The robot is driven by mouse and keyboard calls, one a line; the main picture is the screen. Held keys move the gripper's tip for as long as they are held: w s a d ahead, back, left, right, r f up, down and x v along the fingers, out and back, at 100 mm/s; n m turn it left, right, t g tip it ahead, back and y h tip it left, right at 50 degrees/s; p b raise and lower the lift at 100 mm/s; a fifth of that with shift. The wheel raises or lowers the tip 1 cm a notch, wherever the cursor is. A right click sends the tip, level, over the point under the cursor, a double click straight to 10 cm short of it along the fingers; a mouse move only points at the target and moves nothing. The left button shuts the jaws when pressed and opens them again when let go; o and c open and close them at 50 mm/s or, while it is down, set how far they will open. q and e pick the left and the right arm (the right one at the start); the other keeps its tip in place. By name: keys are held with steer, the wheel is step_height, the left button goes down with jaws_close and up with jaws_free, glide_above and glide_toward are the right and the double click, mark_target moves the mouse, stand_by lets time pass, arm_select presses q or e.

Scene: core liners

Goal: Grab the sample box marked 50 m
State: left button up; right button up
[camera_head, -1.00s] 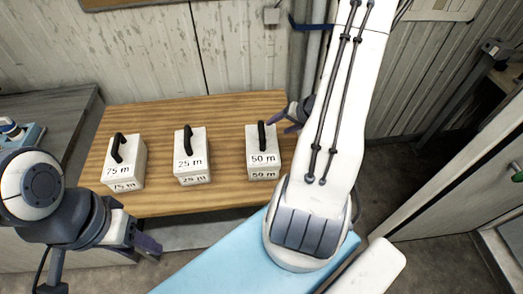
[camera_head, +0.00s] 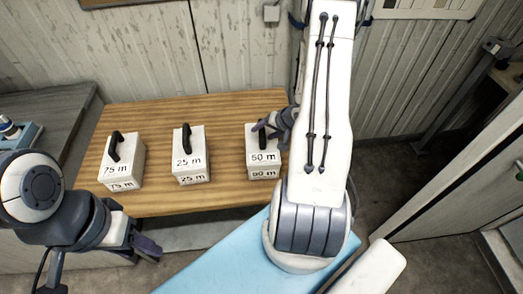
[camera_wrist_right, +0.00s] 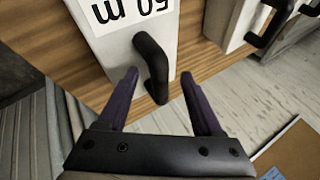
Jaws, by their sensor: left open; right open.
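The white sample box marked 50 m (camera_head: 262,158) stands at the right end of the wooden table, with a black handle on top. In the right wrist view the box (camera_wrist_right: 115,50) shows its label upside down. Its black handle (camera_wrist_right: 152,62) is ahead of and partly between the open purple fingers of my right gripper (camera_wrist_right: 160,100). The fingers are apart and hold nothing. In the head view my right gripper (camera_head: 268,128) is at the handle, partly hidden by my arm. My left gripper (camera_head: 147,247) is open and empty at the lower left, in front of the table.
Boxes marked 25 m (camera_head: 190,160) and 75 m (camera_head: 121,165) stand in a row left of the 50 m box on the wooden table (camera_head: 150,112). A light blue surface (camera_head: 220,265) lies in front. A corrugated wall is behind.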

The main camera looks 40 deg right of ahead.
jaws_close()
stand_by(1.3)
